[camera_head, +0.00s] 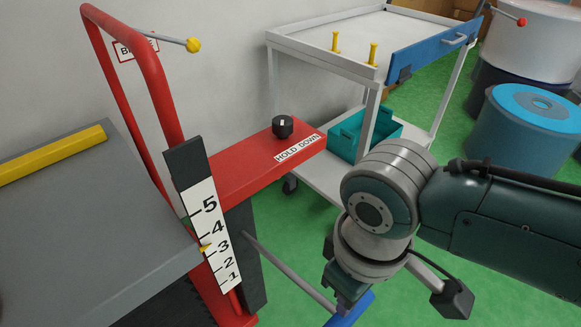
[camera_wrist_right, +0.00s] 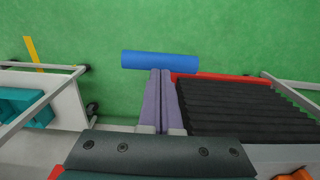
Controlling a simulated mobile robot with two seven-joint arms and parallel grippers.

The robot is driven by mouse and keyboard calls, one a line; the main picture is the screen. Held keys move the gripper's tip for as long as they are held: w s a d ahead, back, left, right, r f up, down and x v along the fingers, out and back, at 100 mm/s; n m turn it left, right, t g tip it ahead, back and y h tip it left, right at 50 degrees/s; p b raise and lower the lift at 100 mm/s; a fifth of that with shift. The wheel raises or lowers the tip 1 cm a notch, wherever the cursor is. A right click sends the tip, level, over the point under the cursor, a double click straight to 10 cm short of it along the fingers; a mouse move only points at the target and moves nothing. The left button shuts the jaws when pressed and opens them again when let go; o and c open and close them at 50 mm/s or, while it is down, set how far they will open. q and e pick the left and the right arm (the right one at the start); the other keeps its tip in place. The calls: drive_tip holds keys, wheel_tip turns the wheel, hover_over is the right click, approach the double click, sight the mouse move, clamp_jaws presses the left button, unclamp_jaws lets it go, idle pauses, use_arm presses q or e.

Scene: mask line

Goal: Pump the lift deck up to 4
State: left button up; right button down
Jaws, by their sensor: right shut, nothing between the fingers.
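The grey lift deck (camera_head: 90,215) is at the left in the head view, with a yellow bar (camera_head: 50,155) on it. A white scale (camera_head: 212,235) numbered 1 to 5 stands at its corner. The deck's yellow pointer (camera_head: 205,247) is close to the 3. A grey lever (camera_head: 285,270) slopes down to a blue cylindrical handle (camera_head: 352,311). My right gripper (camera_head: 344,301) is just above this handle. In the right wrist view, its purple fingers (camera_wrist_right: 160,72) are shut and empty, tips overlapping the blue handle (camera_wrist_right: 160,59); I cannot tell whether they touch. My left gripper is out of view.
A black knob (camera_head: 283,126) sits on a red beam (camera_head: 255,160) beside a HOLD DOWN label. A yellow-tipped lever (camera_head: 193,45) is near another label. A white cart (camera_head: 325,60) with a teal bin (camera_head: 350,140) stands behind. Blue drums (camera_head: 515,130) are at the right. Green floor is between.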

sight(337, 318)
drive_tip(key=shift+f, duration=0.1)
idle(0.4)
drive_tip(key=f+b, duration=0.2)
drive_tip(key=f, duration=0.1)
drive_tip(key=f+b, duration=0.6)
drive_tip(key=shift+w+a, duration=0.2)
drive_tip(key=shift+w, duration=0.05)
drive_tip(key=shift+r, duration=0.2)
drive_tip(key=shift+r, duration=0.1)
idle(0.4)
drive_tip(key=r+p, duration=0.5)
drive_tip(key=p, duration=0.1)
drive_tip(key=r+p, duration=0.3)
drive_tip(key=p, duration=0.1)
drive_tip(key=shift+s+d+r, duration=0.3)
drive_tip(key=shift+f, duration=0.1)
